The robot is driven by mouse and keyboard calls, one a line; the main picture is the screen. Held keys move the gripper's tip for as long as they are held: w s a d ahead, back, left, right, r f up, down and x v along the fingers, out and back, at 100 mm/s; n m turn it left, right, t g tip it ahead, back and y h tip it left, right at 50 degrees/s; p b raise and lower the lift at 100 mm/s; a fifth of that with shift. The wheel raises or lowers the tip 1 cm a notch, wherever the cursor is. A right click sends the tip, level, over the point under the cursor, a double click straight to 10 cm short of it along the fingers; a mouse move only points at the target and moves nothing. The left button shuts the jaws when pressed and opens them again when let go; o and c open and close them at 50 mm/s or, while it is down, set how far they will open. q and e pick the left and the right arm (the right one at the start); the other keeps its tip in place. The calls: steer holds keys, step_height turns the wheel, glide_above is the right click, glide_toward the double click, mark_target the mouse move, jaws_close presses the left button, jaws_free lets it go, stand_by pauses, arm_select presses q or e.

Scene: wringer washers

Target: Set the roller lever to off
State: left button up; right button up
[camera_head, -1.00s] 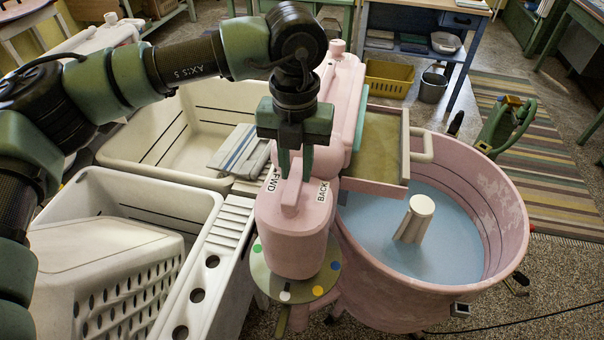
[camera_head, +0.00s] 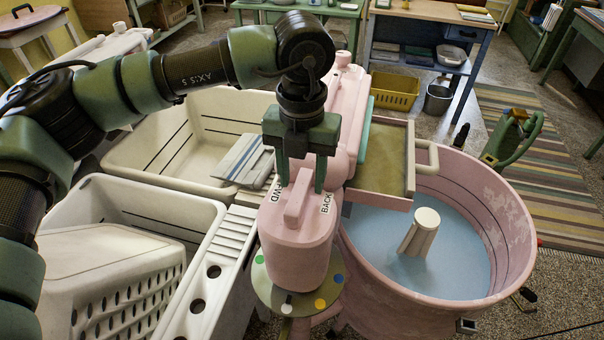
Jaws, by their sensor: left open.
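The pink roller head (camera_head: 292,245) has a raised pink lever (camera_head: 297,203) on its top, between a FWD label (camera_head: 281,197) on the left and a BACK label (camera_head: 326,198) on the right. The lever stands roughly midway between the labels. My left gripper (camera_head: 302,184) points down at the lever's far end, its two green fingers apart, one toward each side. I cannot tell whether either finger touches it. My right gripper is not in view.
The pink washer tub (camera_head: 507,225) with blue water and a white agitator (camera_head: 421,233) is at the right. White basins (camera_head: 160,200) stand at the left. A disc (camera_head: 262,285) with coloured dots sits under the roller head. A tan tray (camera_head: 385,160) lies behind.

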mark_target(302, 182)
arm_select(q)
step_height(302, 182, up, 7)
steer(key=shift+f+b, duration=0.2)
steer(key=shift+b, duration=0.65)
steer(key=shift+r, duration=0.6)
